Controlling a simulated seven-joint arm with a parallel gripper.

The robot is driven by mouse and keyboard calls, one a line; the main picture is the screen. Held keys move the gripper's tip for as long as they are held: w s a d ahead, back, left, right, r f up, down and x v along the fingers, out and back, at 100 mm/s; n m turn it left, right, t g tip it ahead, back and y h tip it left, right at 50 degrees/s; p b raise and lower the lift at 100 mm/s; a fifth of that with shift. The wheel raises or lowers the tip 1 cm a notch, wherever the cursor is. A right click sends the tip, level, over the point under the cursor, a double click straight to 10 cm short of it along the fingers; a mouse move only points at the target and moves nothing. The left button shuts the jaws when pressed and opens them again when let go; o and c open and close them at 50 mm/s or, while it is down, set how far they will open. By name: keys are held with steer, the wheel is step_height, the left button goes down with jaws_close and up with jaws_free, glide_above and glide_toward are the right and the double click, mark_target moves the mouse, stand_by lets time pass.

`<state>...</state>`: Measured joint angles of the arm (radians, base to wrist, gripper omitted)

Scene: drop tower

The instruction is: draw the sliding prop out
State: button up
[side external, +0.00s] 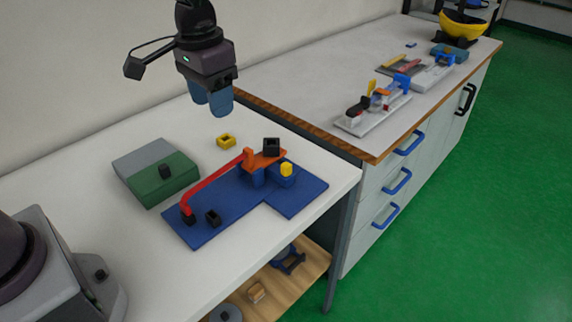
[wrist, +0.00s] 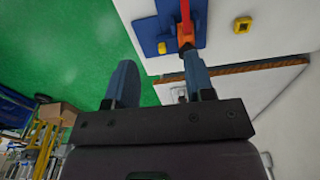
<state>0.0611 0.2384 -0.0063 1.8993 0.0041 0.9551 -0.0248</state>
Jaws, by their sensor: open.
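The drop tower stands on a blue baseplate (side external: 215,215). A long red bar (side external: 215,178) slopes up from a black foot to an orange piece (side external: 265,159) on a blue support. A black hollow block (side external: 271,147) sits on the orange piece. A yellow knob (side external: 287,169) shows on a blue block beside it; I cannot tell which part is the sliding prop. My gripper (side external: 211,104) is open and empty, high above the table behind the tower. In the wrist view, its two blue fingers (wrist: 158,72) are apart, and the orange piece (wrist: 185,39) shows beyond one fingertip.
A yellow hollow block (side external: 226,140) lies loose behind the tower. A small black hollow block (side external: 213,218) is on the baseplate. A green and grey box (side external: 160,185) with a black block on it stands at left. A second bench (side external: 310,75) with tools stands behind.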

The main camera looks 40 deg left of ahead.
steer(key=w+d+f+g, duration=0.1)
steer(key=w+d+f, duration=0.1)
steer(key=w+f, duration=0.85)
glide_toward(286, 164)
steer(key=shift+n, duration=0.3)
step_height(286, 164, down, 10)
steer(key=shift+s+f, duration=0.15)
steer(key=shift+f, duration=0.05)
